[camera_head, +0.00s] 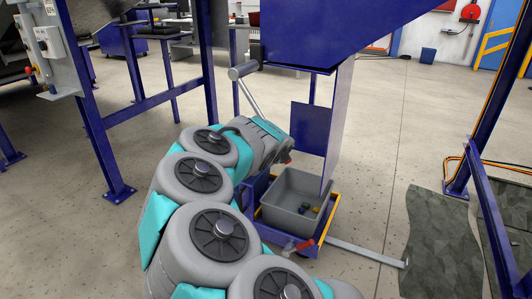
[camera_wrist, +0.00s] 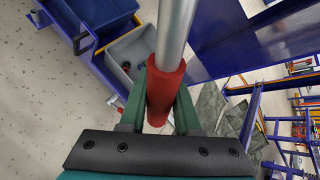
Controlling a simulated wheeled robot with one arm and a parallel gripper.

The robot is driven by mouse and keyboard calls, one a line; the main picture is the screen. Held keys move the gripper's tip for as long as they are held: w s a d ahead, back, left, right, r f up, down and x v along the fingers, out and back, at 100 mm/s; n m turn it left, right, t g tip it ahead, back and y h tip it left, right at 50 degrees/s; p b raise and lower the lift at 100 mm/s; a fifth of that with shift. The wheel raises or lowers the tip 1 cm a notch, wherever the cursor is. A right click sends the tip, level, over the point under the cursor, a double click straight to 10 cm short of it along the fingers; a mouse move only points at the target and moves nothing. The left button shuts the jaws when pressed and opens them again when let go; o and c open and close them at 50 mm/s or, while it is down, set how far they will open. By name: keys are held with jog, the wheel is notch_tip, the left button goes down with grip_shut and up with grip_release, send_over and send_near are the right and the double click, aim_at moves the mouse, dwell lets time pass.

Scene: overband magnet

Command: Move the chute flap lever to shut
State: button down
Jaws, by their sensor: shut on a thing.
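The chute flap lever is a grey metal rod with a red grip (camera_wrist: 165,90). In the wrist view the grip lies between the two green fingers of my gripper (camera_wrist: 160,98), which is shut on it. The bare rod (camera_wrist: 176,30) runs on to the top edge. In the head view a slanting rod (camera_head: 251,97) hangs from a grey hub (camera_head: 242,71) beside the blue chute (camera_head: 325,35), and its lower end goes behind my arm. My fingers and the grip are mostly hidden there. I cannot tell the flap's position.
A grey bin (camera_head: 283,212) with a few small coloured pieces stands on a blue cart below the chute. A red-handled part (camera_head: 303,245) is at the cart's front. Blue frame posts (camera_head: 100,130) stand at left and right. A dark patterned mat (camera_head: 440,245) lies at right.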

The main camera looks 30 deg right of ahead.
jog(key=shift+s+d+r, duration=0.2)
jog(key=shift+s+r, duration=0.1)
jog(key=c, duration=0.6)
grip_release()
jog(key=shift+r, duration=0.1)
jog(key=v, duration=0.7)
jog(key=shift+s+a+r, duration=0.15)
jog(key=shift+s+a, duration=0.05)
jog(key=shift+a, duration=0.05)
dwell(0.5)
